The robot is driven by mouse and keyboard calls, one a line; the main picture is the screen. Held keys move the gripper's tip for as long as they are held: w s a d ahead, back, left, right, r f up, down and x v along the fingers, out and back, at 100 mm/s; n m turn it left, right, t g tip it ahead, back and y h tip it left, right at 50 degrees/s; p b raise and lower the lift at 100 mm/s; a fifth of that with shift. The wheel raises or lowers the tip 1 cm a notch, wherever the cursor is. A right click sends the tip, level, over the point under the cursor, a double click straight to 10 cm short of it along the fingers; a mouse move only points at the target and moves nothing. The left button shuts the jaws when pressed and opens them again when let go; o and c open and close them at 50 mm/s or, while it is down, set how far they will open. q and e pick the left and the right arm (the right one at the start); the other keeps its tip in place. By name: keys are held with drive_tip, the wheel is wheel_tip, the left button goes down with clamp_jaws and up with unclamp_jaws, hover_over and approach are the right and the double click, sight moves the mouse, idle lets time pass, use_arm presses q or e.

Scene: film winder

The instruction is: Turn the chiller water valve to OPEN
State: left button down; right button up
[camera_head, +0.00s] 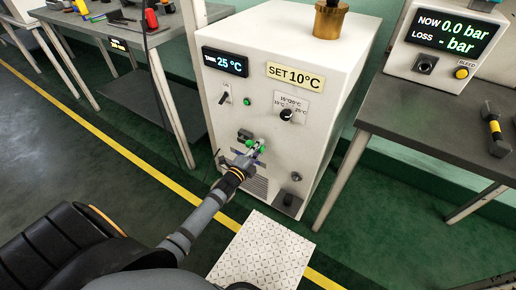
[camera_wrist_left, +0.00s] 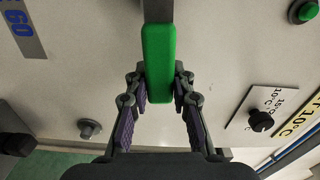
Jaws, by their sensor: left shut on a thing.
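The chiller (camera_head: 325,75) is a white cabinet with a "TANK 25 °C" display and a "SET 10°C" label. The water valve's green handle (camera_head: 250,143) is low on its front face and partly hidden by my gripper. In the left wrist view the green handle (camera_wrist_left: 157,50) is a long bar reaching down between the fingers. My left gripper (camera_head: 247,158) is at the valve, with its fingers on both sides of the handle; it also shows in the wrist view (camera_wrist_left: 161,88). It is shut on the handle. My right gripper is not in view.
The chiller's front also carries a switch (camera_head: 224,97), a green button (camera_head: 248,101) and a black dial (camera_head: 286,114). A grey table (camera_head: 400,115) with a pressure tester (camera_head: 447,40) stands right. A patterned white panel (camera_head: 260,250) lies in front.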

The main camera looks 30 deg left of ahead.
use_arm(q)
drive_tip(key=shift+f, duration=0.35)
drive_tip(key=shift+f+m+b, duration=0.1)
drive_tip(key=shift+m+b, duration=0.25)
drive_tip(key=shift+m, duration=0.05)
drive_tip(key=shift+f, duration=0.1)
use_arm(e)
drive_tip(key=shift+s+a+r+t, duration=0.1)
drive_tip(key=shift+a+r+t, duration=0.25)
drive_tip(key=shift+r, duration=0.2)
use_arm(q)
drive_tip(key=shift+m, duration=0.3)
drive_tip(key=c, duration=1.1)
unclamp_jaws()
drive_tip(key=s, duration=1.2)
drive_tip(key=shift+a, duration=0.4)
